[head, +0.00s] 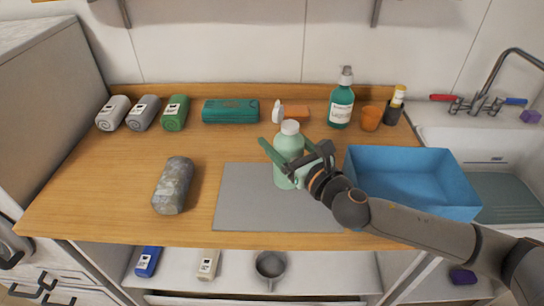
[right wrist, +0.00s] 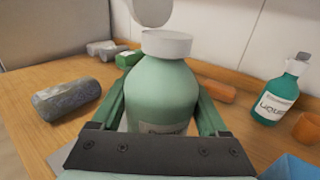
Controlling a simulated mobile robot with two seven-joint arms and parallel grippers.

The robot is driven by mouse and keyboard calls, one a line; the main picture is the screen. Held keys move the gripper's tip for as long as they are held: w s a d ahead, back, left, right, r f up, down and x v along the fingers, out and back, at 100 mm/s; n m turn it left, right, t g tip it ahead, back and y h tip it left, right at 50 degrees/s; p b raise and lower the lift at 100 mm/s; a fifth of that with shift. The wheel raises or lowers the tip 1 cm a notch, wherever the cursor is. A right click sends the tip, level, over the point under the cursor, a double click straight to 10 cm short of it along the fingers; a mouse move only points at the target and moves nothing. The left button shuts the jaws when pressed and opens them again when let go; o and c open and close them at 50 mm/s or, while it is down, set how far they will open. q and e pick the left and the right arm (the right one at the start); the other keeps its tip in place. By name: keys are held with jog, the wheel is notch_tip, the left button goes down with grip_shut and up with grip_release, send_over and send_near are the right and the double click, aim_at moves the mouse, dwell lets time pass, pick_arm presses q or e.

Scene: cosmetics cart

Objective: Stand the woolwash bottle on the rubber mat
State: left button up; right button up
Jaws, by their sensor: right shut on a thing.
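The woolwash bottle (head: 289,152) is pale green with a white cap. It is upright over the grey rubber mat (head: 245,205), near the mat's back right part. I cannot tell whether its base touches the mat. My right gripper (head: 288,165) is shut on the bottle, with one green finger on each side of its body. In the right wrist view the bottle (right wrist: 162,95) fills the middle between the fingers, its label partly hidden by the gripper. My left gripper is not in view.
A blue bin (head: 448,203) stands just right of the mat, and a grey mottled roll (head: 173,186) lies to its left. Behind are rolled towels (head: 143,113), a teal case (head: 230,111), a dark green pump bottle (head: 341,107) and an orange cup (head: 371,118). The mat's left part is clear.

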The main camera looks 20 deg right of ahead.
notch_tip(320, 180, down, 6)
jog(key=w+a+b, duration=0.1)
jog(key=w, duration=0.1)
jog(key=shift+a, duration=0.25)
jog(key=shift+f, duration=0.2)
jog(key=o, duration=1.3)
